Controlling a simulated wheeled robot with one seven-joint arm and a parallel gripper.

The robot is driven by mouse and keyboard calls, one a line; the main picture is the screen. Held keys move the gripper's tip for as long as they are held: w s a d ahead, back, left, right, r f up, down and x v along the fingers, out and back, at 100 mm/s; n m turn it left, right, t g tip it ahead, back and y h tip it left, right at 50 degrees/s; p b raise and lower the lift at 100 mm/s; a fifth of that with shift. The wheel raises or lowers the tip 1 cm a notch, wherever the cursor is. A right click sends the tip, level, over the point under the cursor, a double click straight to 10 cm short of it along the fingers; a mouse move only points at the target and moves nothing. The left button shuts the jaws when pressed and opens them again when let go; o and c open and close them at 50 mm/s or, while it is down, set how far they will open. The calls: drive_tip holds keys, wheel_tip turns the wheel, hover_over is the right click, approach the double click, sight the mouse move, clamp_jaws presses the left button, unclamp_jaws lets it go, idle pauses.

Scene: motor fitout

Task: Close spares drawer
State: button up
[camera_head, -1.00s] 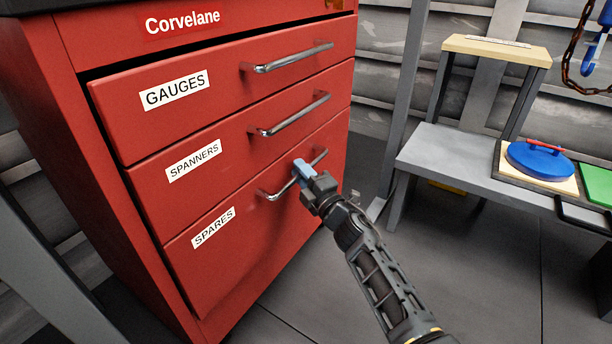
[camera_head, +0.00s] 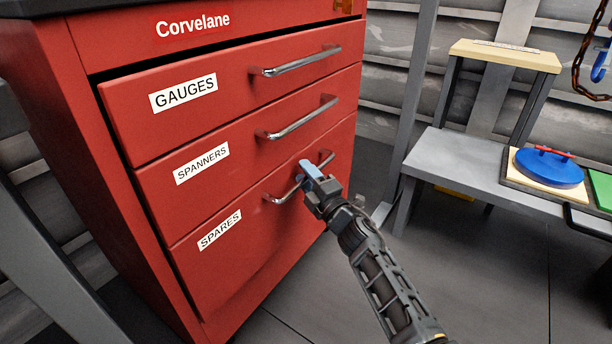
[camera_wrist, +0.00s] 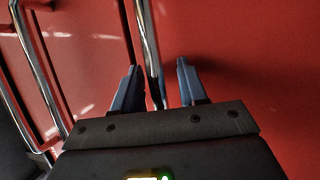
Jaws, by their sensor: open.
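The spares drawer (camera_head: 232,262) is the lowest of the red cabinet's drawers and carries a white SPARES label. Its front looks about in line with the drawer fronts above, with no wide gap showing. Its chrome bar handle (camera_head: 283,198) is partly hidden behind my gripper (camera_head: 311,171). In the wrist view the handle (camera_wrist: 148,40) passes between the two blue fingers of my gripper (camera_wrist: 156,68). The fingers are apart, one on each side of the bar, with space showing beside it.
The spanners drawer (camera_head: 235,150) and gauges drawer (camera_head: 225,98) sit above, with similar handles. A grey bench (camera_head: 450,160) stands at right, holding a blue round lidded item (camera_head: 548,168). The floor (camera_head: 480,270) right of the cabinet is clear.

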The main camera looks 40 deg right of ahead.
drive_tip(key=s+f+p, duration=0.1)
drive_tip(key=s+p, duration=0.1)
drive_tip(key=s, duration=0.5)
drive_tip(key=shift+s+a+f, duration=0.2)
drive_tip(key=shift+s, duration=0.15)
